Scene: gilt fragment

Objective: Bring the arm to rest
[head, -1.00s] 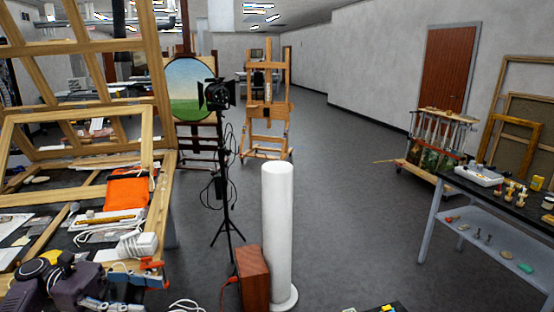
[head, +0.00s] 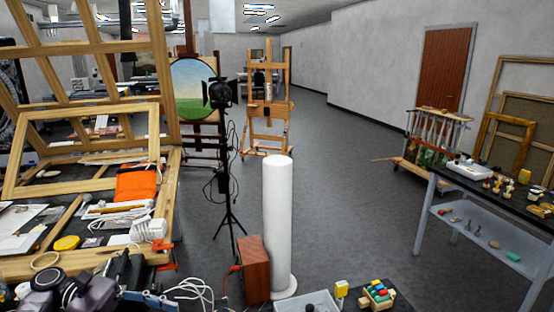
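Part of my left arm, dark purple-grey with black round parts, shows at the bottom left. My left gripper (head: 150,299) is at its right end, low in the picture over the near part of the cluttered workbench (head: 100,263). The bottom edge cuts it off and dark items lie around it, so I cannot tell whether its fingers are open or shut. I see nothing clearly held in it. My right arm and gripper are not in view.
A white pedestal (head: 277,220) and a reddish wooden box (head: 255,268) stand in front. A lamp on a stand (head: 227,190) is behind. A dark-topped table (head: 490,182) stands right. Loose white cables (head: 195,292) lie at the bottom. Floor (head: 350,200) between pedestal and table is clear.

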